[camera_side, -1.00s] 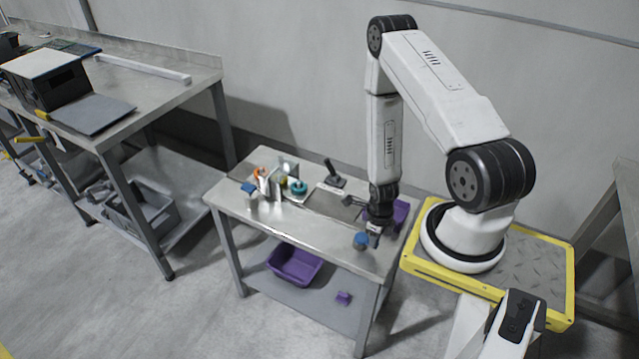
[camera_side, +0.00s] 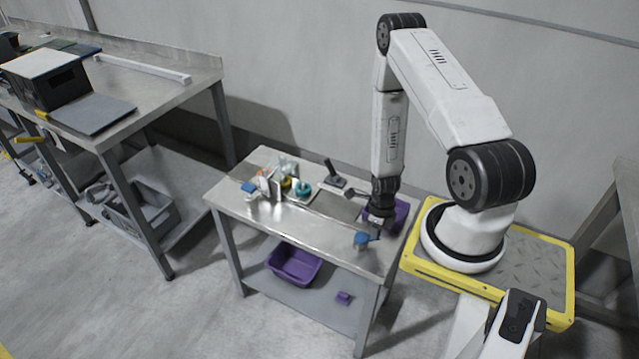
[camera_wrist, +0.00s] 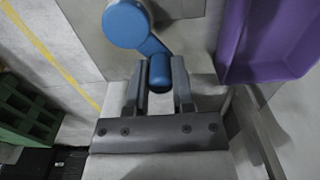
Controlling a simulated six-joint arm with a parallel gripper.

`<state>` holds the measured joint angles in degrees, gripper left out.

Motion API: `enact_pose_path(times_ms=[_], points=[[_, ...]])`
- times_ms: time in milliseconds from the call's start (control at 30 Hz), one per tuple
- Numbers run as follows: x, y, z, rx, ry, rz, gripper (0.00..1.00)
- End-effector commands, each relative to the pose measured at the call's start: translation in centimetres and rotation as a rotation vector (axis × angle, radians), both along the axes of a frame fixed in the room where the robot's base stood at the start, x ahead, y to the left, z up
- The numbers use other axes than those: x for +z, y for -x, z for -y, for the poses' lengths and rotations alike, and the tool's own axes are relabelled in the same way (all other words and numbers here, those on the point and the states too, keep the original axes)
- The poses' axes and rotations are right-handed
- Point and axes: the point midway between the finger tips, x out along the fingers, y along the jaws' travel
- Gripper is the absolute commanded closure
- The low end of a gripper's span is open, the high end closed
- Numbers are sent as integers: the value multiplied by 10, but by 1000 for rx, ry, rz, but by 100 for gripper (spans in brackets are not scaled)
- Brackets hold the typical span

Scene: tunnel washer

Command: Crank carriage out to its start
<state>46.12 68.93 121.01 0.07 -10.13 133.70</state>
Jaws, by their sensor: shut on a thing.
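The crank has a round blue hub (camera_wrist: 126,24) and a blue arm ending in a blue handle knob (camera_wrist: 160,72) in the wrist view. My gripper (camera_wrist: 158,82) is shut on that knob, one finger on each side. In the side view the blue crank hub (camera_side: 361,240) is at the front right of the small metal table (camera_side: 235,205), with my gripper (camera_side: 377,232) just right of it. I cannot tell which part is the carriage.
A purple bin (camera_side: 400,212) is close behind my gripper and at the right in the wrist view (camera_wrist: 265,35). A black upright lever (camera_side: 333,172) stands at the table's back. Another purple bin (camera_side: 294,265) is on the lower shelf. A larger bench (camera_side: 150,90) stands left.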

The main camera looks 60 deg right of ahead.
Motion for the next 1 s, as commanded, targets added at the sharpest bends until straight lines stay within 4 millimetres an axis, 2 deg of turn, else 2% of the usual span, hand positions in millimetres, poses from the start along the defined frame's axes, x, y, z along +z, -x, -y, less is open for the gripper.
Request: enact_pose_path(times_ms=[500, 833, 1000], points=[[0, -20, 16, -1, -1, -1, 94], [0, -22, 17, -2, 0, 0, 94], [0, -32, 18, 0, 1, 0, 94]])
